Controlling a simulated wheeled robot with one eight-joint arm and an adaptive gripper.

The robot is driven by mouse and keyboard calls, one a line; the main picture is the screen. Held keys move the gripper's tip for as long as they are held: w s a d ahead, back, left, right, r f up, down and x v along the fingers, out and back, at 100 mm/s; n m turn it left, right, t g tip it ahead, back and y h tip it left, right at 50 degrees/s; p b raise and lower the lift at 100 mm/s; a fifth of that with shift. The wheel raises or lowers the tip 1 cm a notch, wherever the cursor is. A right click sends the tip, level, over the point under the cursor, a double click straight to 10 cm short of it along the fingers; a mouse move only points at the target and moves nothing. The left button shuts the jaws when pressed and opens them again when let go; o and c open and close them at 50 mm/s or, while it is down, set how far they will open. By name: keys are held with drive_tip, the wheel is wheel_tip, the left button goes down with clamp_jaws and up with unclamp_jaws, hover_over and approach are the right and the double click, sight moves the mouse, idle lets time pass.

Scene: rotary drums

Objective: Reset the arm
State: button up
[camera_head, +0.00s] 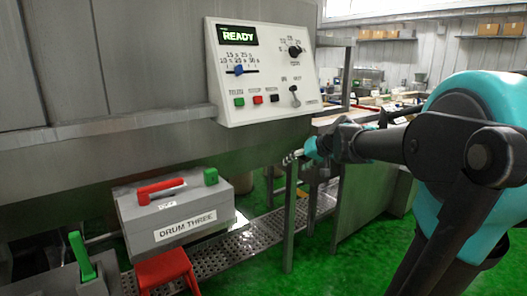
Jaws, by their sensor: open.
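My arm comes in from the right side of the head view, teal and dark grey. My gripper (293,157) is at its far end, small in the picture, pointing left. It is open and appears empty, in front of the machine below the control panel (268,75). It looks apart from the panel.
A grey box labelled "DRUM THREE" (185,228) with a red handle stands lower left. A red stool-like object (162,268) and a green lever (80,254) are in front. A perforated metal step (245,245) runs along the machine. Green floor (330,265) shows at the lower middle.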

drive_tip(key=s+d+f+g+h, duration=0.2)
drive_tip(key=s+d+f, duration=0.1)
drive_tip(key=s+f, duration=1)
drive_tip(key=s+d+f+g+h, duration=0.2)
drive_tip(key=s+d+f+h, duration=0.1)
drive_tip(key=s+f, duration=1)
drive_tip(key=shift+s+d+f+m+h, duration=0.15)
drive_tip(key=shift+d+m+h, duration=0.15)
drive_tip(key=shift+d, duration=0.25)
